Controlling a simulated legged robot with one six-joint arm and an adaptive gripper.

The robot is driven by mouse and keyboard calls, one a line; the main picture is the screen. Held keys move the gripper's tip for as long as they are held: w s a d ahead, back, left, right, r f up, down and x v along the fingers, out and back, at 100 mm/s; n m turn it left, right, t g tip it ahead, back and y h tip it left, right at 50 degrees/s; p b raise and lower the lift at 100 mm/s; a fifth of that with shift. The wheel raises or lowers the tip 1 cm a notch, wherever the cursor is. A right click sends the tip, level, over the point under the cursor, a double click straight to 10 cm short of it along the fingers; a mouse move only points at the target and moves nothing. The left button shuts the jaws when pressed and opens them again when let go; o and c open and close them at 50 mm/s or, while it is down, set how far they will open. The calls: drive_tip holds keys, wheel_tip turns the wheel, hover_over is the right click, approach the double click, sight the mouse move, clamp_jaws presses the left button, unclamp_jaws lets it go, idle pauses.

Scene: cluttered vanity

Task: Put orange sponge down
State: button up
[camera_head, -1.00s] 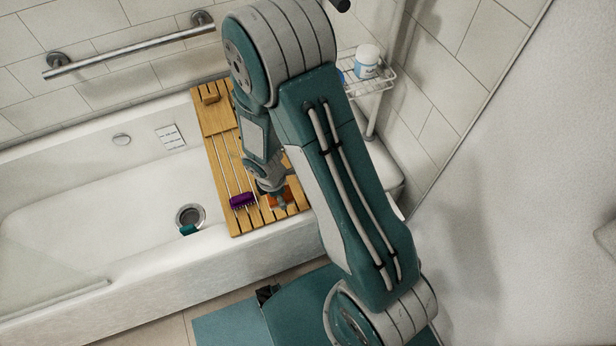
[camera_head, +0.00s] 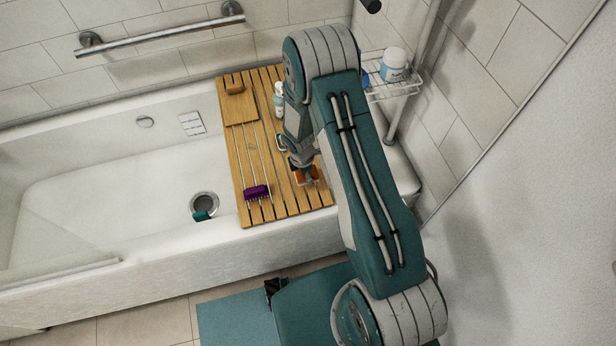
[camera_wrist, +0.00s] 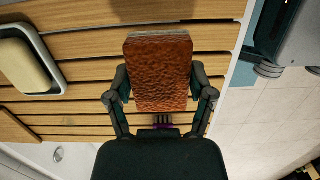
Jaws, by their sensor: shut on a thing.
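The orange sponge (camera_wrist: 160,72) is a rust-orange block with a grey layer along one edge. In the wrist view it sits between the two fingers of my gripper (camera_wrist: 160,98), which are shut on its sides. In the head view my gripper (camera_head: 305,178) points down over the front right part of the slatted wooden bath tray (camera_head: 283,207), and the sponge (camera_head: 314,173) is partly hidden behind it. The sponge is at or just above the slats; I cannot tell whether it touches them.
A purple brush (camera_head: 256,192) lies on the tray left of my gripper. A pale bottle (camera_head: 278,103) stands farther back. A soap dish with a cream bar (camera_wrist: 22,66) shows in the wrist view. A teal item (camera_head: 201,215) lies by the drain in the tub (camera_head: 110,185).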

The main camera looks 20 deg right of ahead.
drive_tip(key=shift+w+a+f, duration=0.35)
drive_tip(key=shift+f, duration=0.2)
wheel_tip(320, 180, down, 2)
drive_tip(key=shift+f, duration=0.25)
drive_tip(key=shift+d+f, duration=0.25)
drive_tip(key=shift+d, duration=0.25)
drive_tip(key=o, duration=1)
drive_tip(key=shift+a, duration=0.15)
drive_tip(key=shift+c, duration=0.2)
drive_tip(key=shift+o, duration=0.9)
drive_tip(key=shift+a, duration=0.2)
drive_tip(key=shift+d, duration=0.1)
